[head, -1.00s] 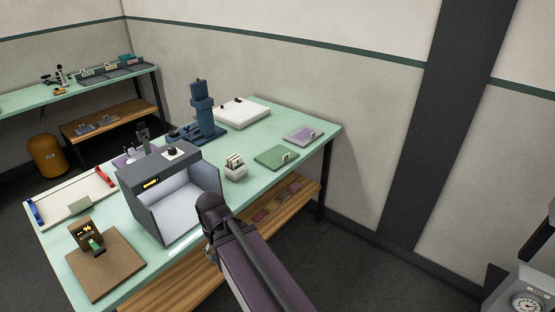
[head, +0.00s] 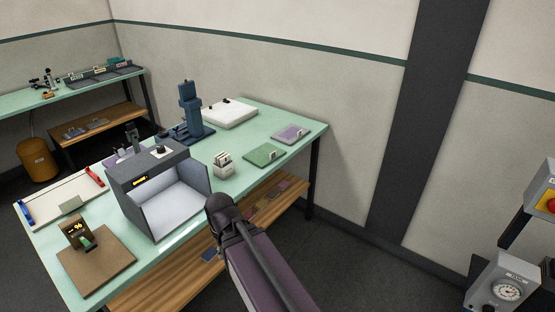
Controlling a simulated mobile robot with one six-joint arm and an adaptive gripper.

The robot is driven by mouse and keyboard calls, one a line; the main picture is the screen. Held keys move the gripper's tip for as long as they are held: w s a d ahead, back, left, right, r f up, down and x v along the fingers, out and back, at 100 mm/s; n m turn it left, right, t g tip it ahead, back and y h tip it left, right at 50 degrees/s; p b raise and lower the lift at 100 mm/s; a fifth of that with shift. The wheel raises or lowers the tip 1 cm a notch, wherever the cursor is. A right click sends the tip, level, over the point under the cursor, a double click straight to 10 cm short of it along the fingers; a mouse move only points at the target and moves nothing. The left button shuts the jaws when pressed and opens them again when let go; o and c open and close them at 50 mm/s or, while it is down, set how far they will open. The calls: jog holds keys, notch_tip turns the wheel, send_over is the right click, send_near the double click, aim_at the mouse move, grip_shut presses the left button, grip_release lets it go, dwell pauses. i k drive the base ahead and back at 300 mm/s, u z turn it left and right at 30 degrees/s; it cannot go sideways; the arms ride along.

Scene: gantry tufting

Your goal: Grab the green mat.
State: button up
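The green mat (head: 262,155) lies flat on the pale green table, toward its right end, with a small white tag at its right edge. A purple mat (head: 291,135) lies just behind and to the right of it. My arm reaches in from the bottom of the head view and ends near the table's front edge, in front of the mat and clear of it. My gripper's fingers do not show.
A grey open box (head: 165,190) and a white holder of cards (head: 223,165) stand left of the mat. A blue press (head: 191,112) and a white board (head: 229,113) are behind. A wooden shelf (head: 190,262) runs below the table (head: 310,130). A gauge machine (head: 503,285) stands at right.

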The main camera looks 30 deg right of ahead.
aim_at(265, 155)
jog(key=z, duration=0.4)
jog(key=k, duration=1.15)
jog(key=z, duration=0.7)
jog(key=i, duration=1.85)
jog(key=u, duration=0.85)
jog(key=i, duration=0.45)
jog(key=u, duration=0.3)
